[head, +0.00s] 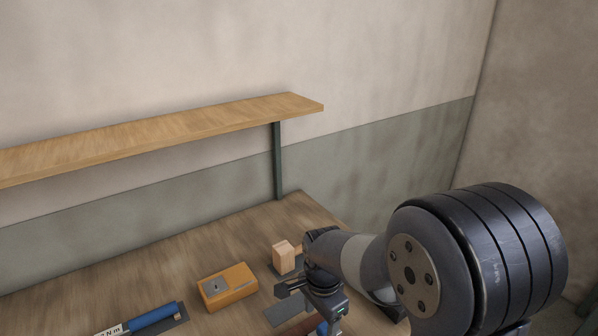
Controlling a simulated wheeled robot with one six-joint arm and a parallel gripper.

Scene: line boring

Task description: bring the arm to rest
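My arm enters from the right and reaches over the wooden workbench (180,262). Its large dark joint and grey link fill the lower right of the head view. My gripper (287,287) is small and dark at the end of the arm, low over the bench. It is close to a small pale wooden block (283,258) and right of an orange-brown box (226,291). Its fingertips are too small and too dark to show whether they are open or shut. I see nothing clearly held.
A blue-handled item (153,317) lies on a dark mat at the lower left. A grey flat plate (283,313) lies below my gripper. A wooden shelf (150,131) on a dark green post (278,165) runs above the bench. A wall stands at the right.

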